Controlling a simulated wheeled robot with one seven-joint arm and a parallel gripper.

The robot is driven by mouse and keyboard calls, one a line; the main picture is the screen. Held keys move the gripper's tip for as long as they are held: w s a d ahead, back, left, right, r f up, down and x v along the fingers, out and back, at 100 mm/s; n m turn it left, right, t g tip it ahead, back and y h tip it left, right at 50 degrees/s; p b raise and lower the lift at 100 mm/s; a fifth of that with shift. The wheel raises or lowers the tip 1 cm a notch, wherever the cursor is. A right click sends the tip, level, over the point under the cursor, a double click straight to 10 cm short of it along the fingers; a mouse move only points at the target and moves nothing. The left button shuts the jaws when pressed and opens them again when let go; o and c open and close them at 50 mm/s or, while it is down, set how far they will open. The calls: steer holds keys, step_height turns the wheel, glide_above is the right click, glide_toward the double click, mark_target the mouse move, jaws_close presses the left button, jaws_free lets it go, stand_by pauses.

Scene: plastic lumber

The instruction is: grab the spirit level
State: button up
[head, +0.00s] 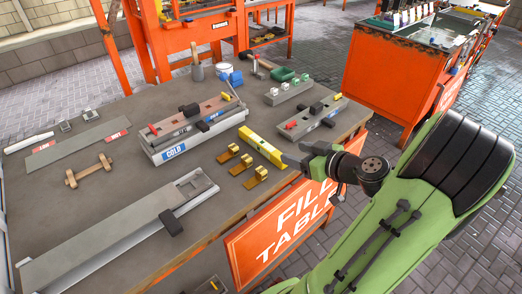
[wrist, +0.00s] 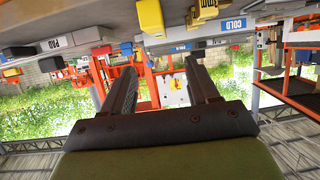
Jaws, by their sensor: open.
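The spirit level looks to be the long yellow bar (head: 262,146) lying on the grey table in the head view, behind the small brass-yellow pieces. My gripper (head: 303,158) is at the table's right edge, close to the bar's near right end; I cannot tell the exact gap. In the wrist view my gripper (wrist: 159,75) has its two dark fingers spread wide with nothing between them. I cannot make out the level for sure in the wrist view.
Several small brass-yellow pieces (head: 241,166) stand in front of the bar. A long tray labelled COLD (head: 174,152) lies behind left, a grey block (head: 310,122) behind right. A long grey plank (head: 115,235) fills the front left. An orange cabinet (head: 385,70) stands beyond the table.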

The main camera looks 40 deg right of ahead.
steer(key=b, duration=0.1)
glide_toward(265, 144)
steer(key=x, duration=0.4)
steer(key=shift+w+a+r, duration=0.15)
steer(key=shift+a, duration=0.05)
steer(key=b+x, duration=0.1)
steer(key=x, duration=0.4)
steer(key=shift+d, duration=0.2)
jaws_close()
